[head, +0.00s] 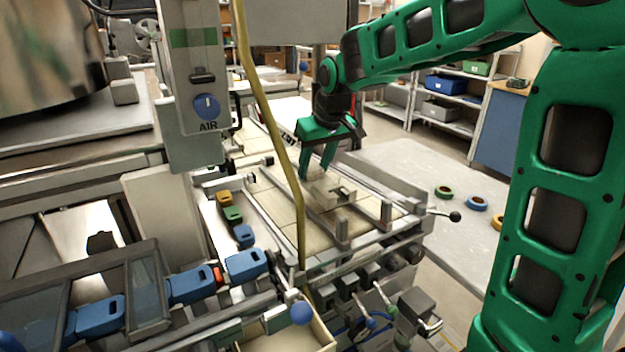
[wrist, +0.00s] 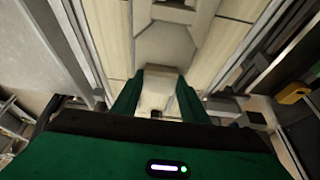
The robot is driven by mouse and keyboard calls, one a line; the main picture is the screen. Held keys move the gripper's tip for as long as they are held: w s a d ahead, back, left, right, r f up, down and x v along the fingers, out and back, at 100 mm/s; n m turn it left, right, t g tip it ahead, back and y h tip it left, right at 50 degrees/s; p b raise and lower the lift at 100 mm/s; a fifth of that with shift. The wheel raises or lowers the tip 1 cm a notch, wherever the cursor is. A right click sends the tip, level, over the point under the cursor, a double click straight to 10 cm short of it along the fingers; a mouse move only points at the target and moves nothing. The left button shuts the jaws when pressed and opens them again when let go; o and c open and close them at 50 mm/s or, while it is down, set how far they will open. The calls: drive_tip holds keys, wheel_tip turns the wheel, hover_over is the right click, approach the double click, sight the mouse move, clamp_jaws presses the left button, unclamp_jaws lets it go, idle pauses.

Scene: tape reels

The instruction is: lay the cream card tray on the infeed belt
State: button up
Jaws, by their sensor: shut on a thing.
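The cream card tray (head: 328,194) is at my gripper's fingertips, over the infeed belt (head: 268,198). My gripper (head: 318,174) points down and is shut on the tray. In the wrist view, a pale end of the tray (wrist: 158,82) sits between the two green fingers (wrist: 158,98), and its body stretches away from me over the belt panels (wrist: 112,35). The tray looks about level and lies between the belt's side rails. I cannot tell whether its underside touches the belt. The fingers hide part of it.
Metal rails and upright posts (head: 343,232) flank the belt. A yellow hose (head: 262,100) hangs in front of it. Blue clips (head: 190,286) line the front left.

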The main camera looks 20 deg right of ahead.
sight(316, 173)
drive_tip(key=shift+f, duration=1.85)
drive_tip(key=shift+f, duration=0.15)
drive_tip(key=o, duration=1.2)
drive_tip(key=v, duration=1.2)
drive_tip(key=shift+r, duration=0.2)
drive_tip(key=shift+s+a, duration=0.1)
